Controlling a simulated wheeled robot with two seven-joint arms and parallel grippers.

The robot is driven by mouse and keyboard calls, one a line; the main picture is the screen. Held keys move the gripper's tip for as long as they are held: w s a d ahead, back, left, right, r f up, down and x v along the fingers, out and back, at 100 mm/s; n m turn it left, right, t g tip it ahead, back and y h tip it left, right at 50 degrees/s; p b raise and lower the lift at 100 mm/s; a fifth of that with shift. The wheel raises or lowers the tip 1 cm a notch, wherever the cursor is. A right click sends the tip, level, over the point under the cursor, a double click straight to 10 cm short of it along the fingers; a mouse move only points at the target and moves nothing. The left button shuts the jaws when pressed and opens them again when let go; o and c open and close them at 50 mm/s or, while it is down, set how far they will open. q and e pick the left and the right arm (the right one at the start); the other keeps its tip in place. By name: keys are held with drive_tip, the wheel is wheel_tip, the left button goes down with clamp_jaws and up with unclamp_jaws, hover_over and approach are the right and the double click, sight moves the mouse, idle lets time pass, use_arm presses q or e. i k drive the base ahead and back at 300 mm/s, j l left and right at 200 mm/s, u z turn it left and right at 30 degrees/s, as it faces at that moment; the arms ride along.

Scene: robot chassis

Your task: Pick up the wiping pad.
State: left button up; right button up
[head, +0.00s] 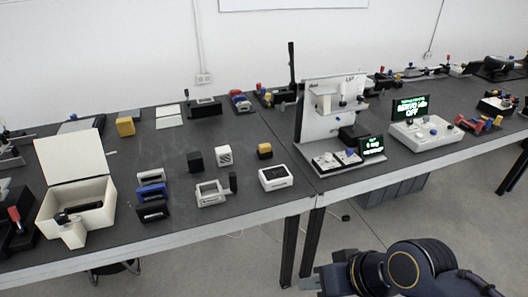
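I cannot tell for sure which item is the wiping pad. A yellow block (125,127) lies at the back left of the dark table. A smaller yellow-and-black block (265,151) sits near the table's middle, behind a white box-like device (276,178). A blue block (151,192) lies right of the open white box. Flat white pieces (168,116) lie at the back. My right gripper (312,284) is low at the bottom of the view, in front of the table and apart from everything on it; its fingers are too unclear to judge. My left gripper is out of view.
An open white box (78,190) with a raised lid stands at the left. A white upright stand (328,115) and a control panel with a green-lit screen (411,107) stand further right. The table's front edge (180,235) lies between my arm and the items.

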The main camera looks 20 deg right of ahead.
sight(265, 151)
drive_tip(key=l+u, duration=0.1)
drive_tip(key=u, duration=0.55)
drive_tip(key=l+u, duration=0.45)
drive_tip(key=l, duration=0.25)
drive_tip(key=k+l+u, duration=0.1)
drive_tip(key=l+u, duration=0.35)
drive_tip(key=l, duration=0.2)
drive_tip(key=l+u, duration=0.15)
drive_tip(key=l, duration=1.4)
